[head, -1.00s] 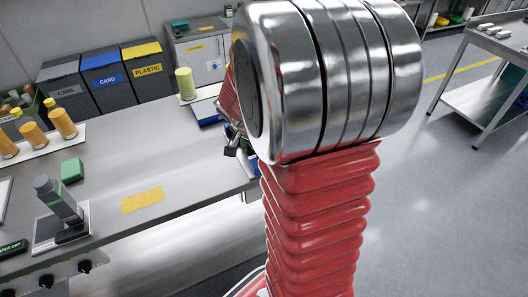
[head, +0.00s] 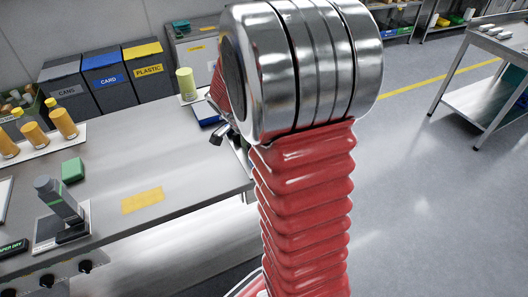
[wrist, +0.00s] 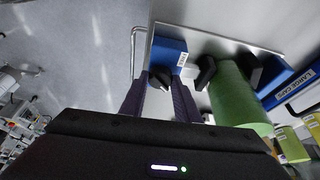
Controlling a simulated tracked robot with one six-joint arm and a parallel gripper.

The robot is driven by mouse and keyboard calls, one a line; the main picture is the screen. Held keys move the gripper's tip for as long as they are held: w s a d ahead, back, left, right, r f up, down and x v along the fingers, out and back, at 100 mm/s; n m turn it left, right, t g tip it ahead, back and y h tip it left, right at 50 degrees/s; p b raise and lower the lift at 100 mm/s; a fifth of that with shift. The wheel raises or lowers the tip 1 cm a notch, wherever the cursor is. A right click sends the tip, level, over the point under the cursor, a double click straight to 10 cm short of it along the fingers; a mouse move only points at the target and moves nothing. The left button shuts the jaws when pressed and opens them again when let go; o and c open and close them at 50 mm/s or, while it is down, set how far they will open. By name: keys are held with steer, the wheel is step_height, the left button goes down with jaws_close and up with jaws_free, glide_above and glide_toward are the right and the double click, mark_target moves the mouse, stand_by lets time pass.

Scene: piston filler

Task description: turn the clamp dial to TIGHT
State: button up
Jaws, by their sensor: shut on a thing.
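In the wrist view my gripper (wrist: 159,82) is shut on a small dark knob, which I take for the clamp dial (wrist: 160,77). In the head view the green cylinder (head: 187,84) stands at the bench's far end. My arm hides the dial there, and my gripper is mostly hidden.
The steel bench (head: 150,165) carries a green box (head: 73,170), a yellow patch (head: 142,200) and yellow-orange bottles (head: 35,138). Bins (head: 105,80) stand behind it. A blue panel marked LARGE CAPS (wrist: 305,90) is right of the green cylinder. Open floor lies right of the bench.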

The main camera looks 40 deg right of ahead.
steer(key=shift+m, duration=0.4)
stand_by(0.3)
steer(key=o, duration=1)
steer(key=shift+o, duration=0.2)
steer(key=shift+r, duration=0.15)
steer(key=v, duration=1.3)
steer(key=shift+w+r, duration=0.2)
